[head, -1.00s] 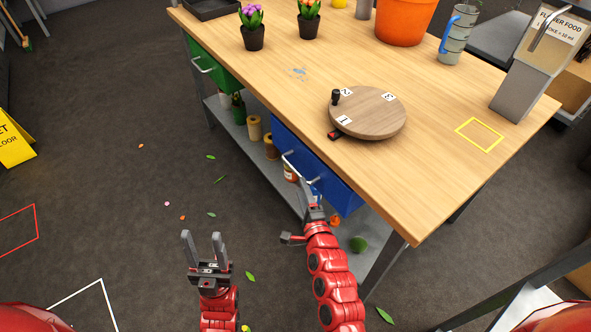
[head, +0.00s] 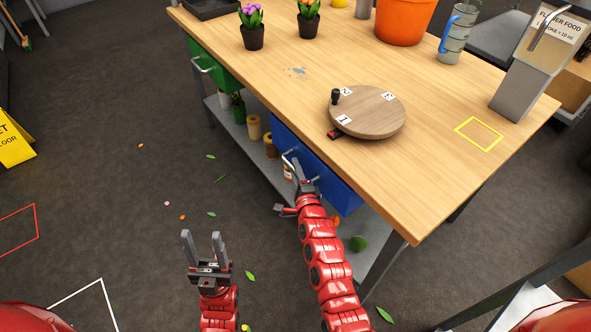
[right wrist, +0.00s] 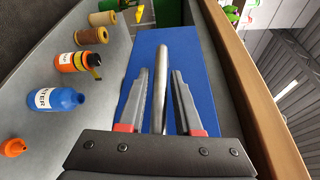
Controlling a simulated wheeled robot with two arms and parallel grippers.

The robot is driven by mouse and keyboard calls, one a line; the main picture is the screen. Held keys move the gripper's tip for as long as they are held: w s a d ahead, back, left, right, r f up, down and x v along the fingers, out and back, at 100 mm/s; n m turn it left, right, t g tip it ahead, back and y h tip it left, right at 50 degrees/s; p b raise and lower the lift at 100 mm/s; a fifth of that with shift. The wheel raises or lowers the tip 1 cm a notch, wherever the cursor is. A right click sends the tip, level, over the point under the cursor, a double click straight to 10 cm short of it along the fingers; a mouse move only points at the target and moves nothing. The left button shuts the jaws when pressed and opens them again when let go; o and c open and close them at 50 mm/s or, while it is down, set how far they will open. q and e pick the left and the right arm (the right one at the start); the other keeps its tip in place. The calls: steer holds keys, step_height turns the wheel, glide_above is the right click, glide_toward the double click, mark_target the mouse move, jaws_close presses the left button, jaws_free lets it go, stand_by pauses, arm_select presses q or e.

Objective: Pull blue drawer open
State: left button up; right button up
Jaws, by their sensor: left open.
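The blue drawer (head: 343,196) sits under the front edge of the wooden workbench, its metal bar handle (head: 287,155) on the front face. My right gripper (head: 299,170) is at this handle and partly hides it. In the right wrist view, the handle (right wrist: 161,75) runs between the two open fingers of the right gripper (right wrist: 160,95), with a gap on each side, against the blue front (right wrist: 196,62). My left gripper (head: 201,238) is open and empty above the floor, left of the drawer and apart from it.
The workbench top (head: 400,180) holds a round wooden turntable (head: 375,115). A green drawer (head: 222,70) is further left. The lower shelf holds spools and bottles, including a blue-capped bottle (right wrist: 57,100). Open floor lies left of the bench.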

jaws_close()
stand_by(1.1)
